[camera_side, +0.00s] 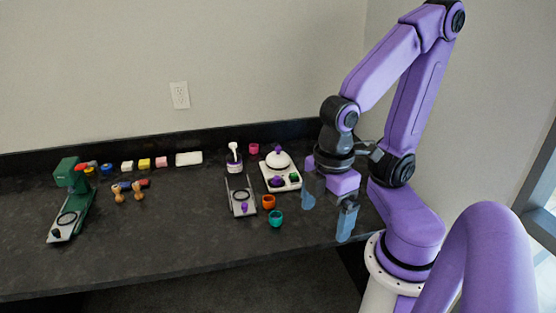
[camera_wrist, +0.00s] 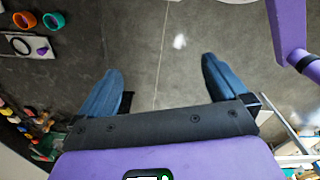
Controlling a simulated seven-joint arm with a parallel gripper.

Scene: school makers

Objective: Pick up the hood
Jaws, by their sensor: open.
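A white dome with a purple knob (camera_side: 278,159) sits on a white base (camera_side: 286,183) near the back of the counter. It may be the hood, but I cannot tell for sure. My gripper (camera_side: 326,222) is open and empty, to the right of the dome and nearer the counter's front edge, apart from it. In the wrist view my blue fingers (camera_wrist: 163,63) are spread wide with only grey floor between them. The dome cannot be made out clearly in the wrist view.
An orange cup (camera_side: 268,202), a teal cup (camera_side: 276,218) and a grey stand (camera_side: 243,196) are left of my gripper. A green device (camera_side: 72,190) stands far left. Small coloured blocks (camera_side: 144,163) line the back. The front middle of the counter (camera_side: 170,235) is clear.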

